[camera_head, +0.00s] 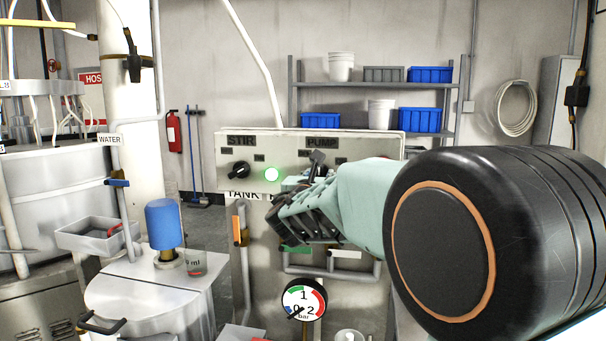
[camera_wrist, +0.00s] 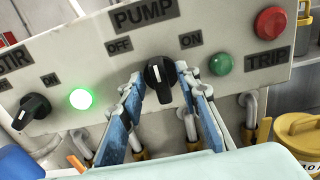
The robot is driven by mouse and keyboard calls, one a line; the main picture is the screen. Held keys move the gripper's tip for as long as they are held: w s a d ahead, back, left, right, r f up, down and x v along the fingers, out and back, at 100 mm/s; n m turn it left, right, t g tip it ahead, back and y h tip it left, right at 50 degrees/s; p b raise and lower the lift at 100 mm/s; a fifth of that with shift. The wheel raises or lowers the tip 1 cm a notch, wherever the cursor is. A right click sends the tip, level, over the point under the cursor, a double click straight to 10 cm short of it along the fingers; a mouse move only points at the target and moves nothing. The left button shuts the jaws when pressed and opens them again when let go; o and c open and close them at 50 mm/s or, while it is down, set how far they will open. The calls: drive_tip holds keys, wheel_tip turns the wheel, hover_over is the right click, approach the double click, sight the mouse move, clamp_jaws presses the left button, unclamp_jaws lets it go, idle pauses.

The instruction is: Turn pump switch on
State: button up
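The pump switch is a black rotary knob (camera_wrist: 160,78) under the PUMP label, between OFF on the left and ON on the right. In the wrist view its white mark sits near the top of the grip, and the grip stands nearly upright. My gripper (camera_wrist: 160,84) is open, with one blue finger on each side of the knob and a narrow gap on both sides. Whether the fingertips reach past the knob's face is hard to tell. In the head view, my gripper (camera_head: 298,190) is at the panel (camera_head: 377,145) and partly covers the pump side.
The STIR knob (camera_wrist: 32,111) and its lit green lamp (camera_wrist: 80,99) are to the left. An unlit green button or lamp (camera_wrist: 221,64) and red TRIP button (camera_wrist: 270,22) are to the right. Pipes and a pressure gauge (camera_head: 304,299) are below the panel.

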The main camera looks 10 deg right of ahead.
drive_tip(key=shift+x, duration=1.05)
clamp_jaws()
